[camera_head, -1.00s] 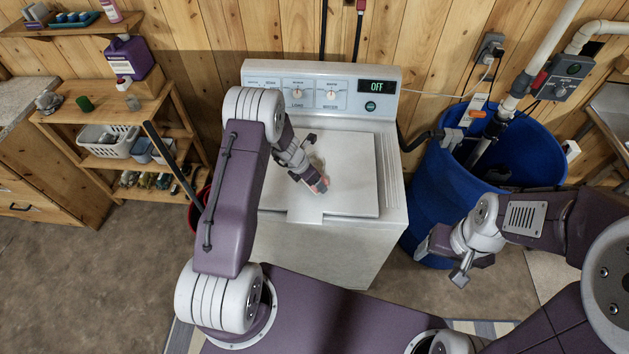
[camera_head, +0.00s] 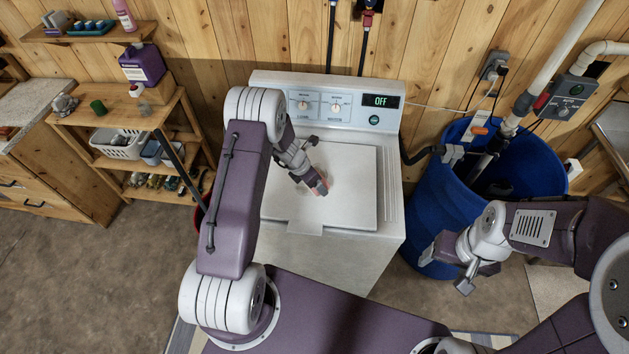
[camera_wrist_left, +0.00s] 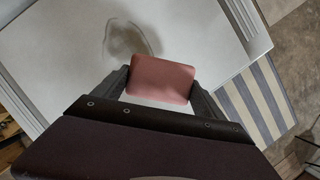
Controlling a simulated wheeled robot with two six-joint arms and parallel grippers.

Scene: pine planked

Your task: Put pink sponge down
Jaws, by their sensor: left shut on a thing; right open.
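The pink sponge (camera_wrist_left: 160,80) is held between the two fingers of my left gripper (camera_wrist_left: 160,88) in the left wrist view. In the head view, my left gripper (camera_head: 318,186) is over the white lid (camera_head: 350,205) of the washing machine, and only a small pink bit of the sponge shows at its fingertips. I cannot tell whether the sponge touches the lid. A grey smudge (camera_wrist_left: 130,38) marks the white lid beside the sponge. My right gripper (camera_head: 452,268) is open and empty in front of the blue barrel.
The washer's control panel (camera_head: 340,104) reads OFF. A blue barrel (camera_head: 430,210) with pipes stands right of the washer. A wooden shelf (camera_head: 130,163) with a white basket (camera_head: 117,143) stands at the left. Much of the lid is bare.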

